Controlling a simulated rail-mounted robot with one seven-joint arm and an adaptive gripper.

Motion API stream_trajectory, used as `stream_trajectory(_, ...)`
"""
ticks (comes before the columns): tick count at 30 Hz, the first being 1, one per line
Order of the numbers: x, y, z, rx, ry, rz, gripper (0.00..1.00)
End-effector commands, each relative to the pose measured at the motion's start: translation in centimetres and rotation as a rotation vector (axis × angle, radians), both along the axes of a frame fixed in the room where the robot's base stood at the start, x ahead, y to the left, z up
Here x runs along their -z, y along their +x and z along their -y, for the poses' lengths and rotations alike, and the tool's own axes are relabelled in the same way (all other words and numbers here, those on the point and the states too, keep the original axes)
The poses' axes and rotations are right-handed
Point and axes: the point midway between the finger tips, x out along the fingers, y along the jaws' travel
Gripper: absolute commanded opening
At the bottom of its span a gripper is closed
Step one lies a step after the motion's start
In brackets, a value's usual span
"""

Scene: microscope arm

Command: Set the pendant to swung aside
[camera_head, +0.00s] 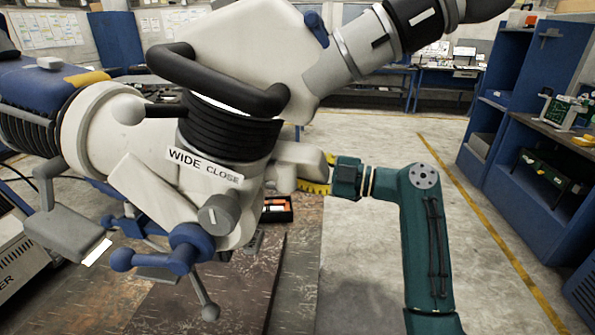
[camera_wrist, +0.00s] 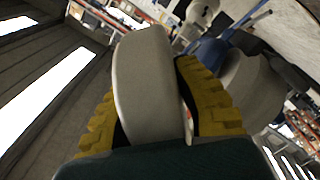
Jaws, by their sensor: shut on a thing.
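The microscope (camera_head: 230,45) fills the left and middle of the head view, a large cream body with black and blue parts. A label on it reads "WIDE CLOSE". A cream, rounded, block-like part (camera_head: 297,165) sticks out to the right beside the label; I cannot tell whether it is the pendant. My gripper (camera_head: 320,173) comes from the right, with its yellow ridged fingers around this part. In the wrist view, the cream part (camera_wrist: 150,85) stands between the two yellow fingers, which are shut on it. Its far side is hidden by the microscope body.
A black loop handle (camera_head: 215,75) spans the microscope above. Blue knobs and levers (camera_head: 185,250) hang below. A dark tray with orange items (camera_head: 278,208) lies behind on the brown surface. Blue shelving (camera_head: 520,110) stands at the right; the grey floor between is clear.

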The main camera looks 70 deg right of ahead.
Motion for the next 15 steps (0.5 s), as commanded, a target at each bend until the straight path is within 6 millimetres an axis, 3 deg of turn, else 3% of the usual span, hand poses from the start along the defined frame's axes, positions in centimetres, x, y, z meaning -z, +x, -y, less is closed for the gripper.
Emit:
stream_trajectory(1, 0.13, 0.02, 0.03, 0.001, 0.002, -0.002, 0.37)
stream_trajectory(5, 0.1, 0.02, 0.02, 0.001, 0.001, -0.001, 0.61)
stream_trajectory(15, 0.04, -0.45, 0.11, 0.002, 0.0, -0.001, 0.61)
